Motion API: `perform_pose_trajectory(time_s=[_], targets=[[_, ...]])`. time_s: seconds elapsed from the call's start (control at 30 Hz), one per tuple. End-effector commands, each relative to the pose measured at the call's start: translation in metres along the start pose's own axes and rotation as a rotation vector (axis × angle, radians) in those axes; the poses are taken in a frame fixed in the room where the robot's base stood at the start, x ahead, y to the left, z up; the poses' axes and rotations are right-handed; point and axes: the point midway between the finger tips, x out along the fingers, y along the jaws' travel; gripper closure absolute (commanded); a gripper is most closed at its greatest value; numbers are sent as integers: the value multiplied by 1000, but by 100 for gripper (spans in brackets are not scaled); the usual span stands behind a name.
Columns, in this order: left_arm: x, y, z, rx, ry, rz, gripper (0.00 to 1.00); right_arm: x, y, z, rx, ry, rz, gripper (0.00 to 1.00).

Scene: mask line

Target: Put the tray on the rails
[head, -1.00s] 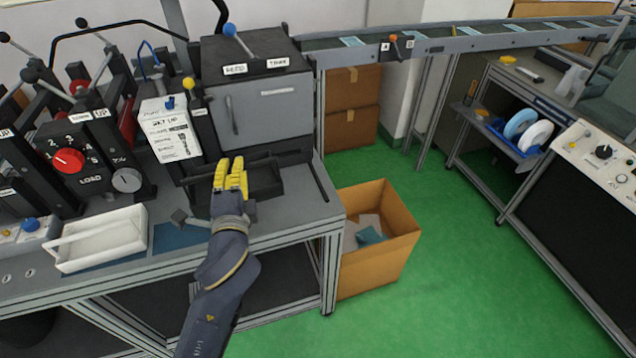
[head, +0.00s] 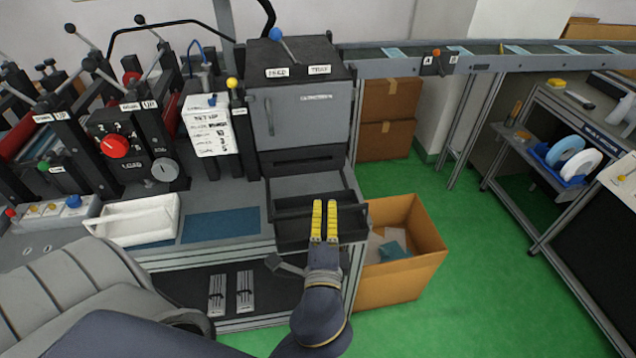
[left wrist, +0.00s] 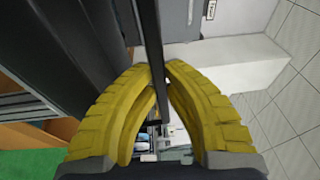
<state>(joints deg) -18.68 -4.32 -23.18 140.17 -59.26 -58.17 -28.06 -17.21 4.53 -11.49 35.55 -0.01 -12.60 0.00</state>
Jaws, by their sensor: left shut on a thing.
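The dark tray (head: 290,228) is in front of the grey feed-tray machine (head: 307,110), near the front edge of the bench. My left gripper (head: 324,205), with yellow fingers, is shut on the tray's wall. In the left wrist view, the fingertips (left wrist: 160,72) close around a dark bar (left wrist: 150,35), part of the tray. Dark strips that look like the rails run from the machine toward the bench's front; the right one (head: 354,181) shows behind the tray. I cannot tell whether the tray touches them. My right gripper is not in view.
A white bin (head: 132,222) and a blue mat (head: 220,226) lie left on the bench. Lever presses (head: 130,140) stand behind them. An open cardboard box (head: 405,282) is on the floor at right. A conveyor (head: 500,55) runs along the back.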

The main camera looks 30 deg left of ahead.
Motion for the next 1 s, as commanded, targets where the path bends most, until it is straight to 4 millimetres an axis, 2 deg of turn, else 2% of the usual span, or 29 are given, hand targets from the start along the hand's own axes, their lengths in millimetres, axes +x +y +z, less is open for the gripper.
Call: perform_pose_trajectory(time_s=[0.5, 0.8, 0.9, 1.0], targets=[[115, 5, 25, 4, -1, -6, 100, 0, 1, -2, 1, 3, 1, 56], [174, 8, 38, 4, -1, -4, 100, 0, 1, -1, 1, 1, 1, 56], [172, 25, 37, 4, 0, 3, 100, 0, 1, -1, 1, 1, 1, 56], [171, 34, 37, 2, 1, 1, 100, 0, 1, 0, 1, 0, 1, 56]])
